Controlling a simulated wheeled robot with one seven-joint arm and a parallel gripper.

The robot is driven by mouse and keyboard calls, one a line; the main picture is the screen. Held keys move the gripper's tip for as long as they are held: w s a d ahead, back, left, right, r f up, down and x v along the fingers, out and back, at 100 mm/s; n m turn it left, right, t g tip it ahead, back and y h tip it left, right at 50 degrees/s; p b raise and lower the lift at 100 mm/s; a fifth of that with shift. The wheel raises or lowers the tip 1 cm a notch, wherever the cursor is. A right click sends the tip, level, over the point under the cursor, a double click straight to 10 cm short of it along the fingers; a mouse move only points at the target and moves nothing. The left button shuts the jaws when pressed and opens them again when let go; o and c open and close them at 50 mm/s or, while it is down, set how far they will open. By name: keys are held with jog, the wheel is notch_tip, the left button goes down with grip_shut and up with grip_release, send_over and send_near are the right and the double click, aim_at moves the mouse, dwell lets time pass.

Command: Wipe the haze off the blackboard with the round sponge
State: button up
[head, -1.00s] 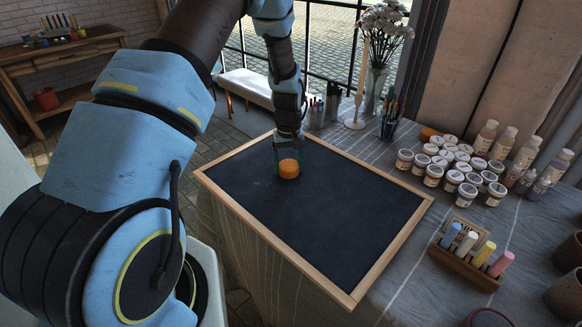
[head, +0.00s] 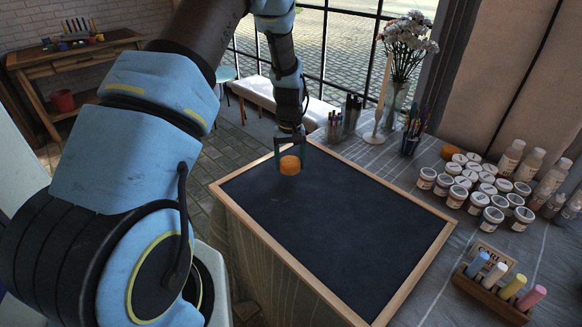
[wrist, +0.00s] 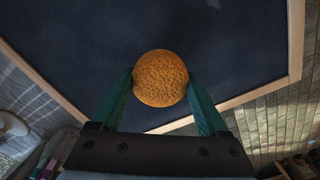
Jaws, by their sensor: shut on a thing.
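The blackboard (head: 335,225) is a dark panel in a light wooden frame, lying flat on the cloth-covered table. Faint pale, uneven haze shows on its surface in the wrist view (wrist: 75,50). The round sponge (head: 289,165) is orange and porous. My gripper (head: 290,152) is shut on the sponge, near the board's far left corner. In the wrist view the sponge (wrist: 160,77) sits between the two green fingertips, over the board close to its frame. I cannot tell whether the sponge touches the board, as its underside is hidden.
White paint jars (head: 470,185) and bottles (head: 551,178) stand right of the board. A wooden chalk holder (head: 491,296) is at the front right. A vase of flowers (head: 396,95), a candle (head: 380,105) and brush cups (head: 410,143) stand behind the board.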

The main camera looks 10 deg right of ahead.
aim_at(290, 161)
jog(key=shift+r+p, duration=1.2)
jog(key=shift+r, duration=1.2)
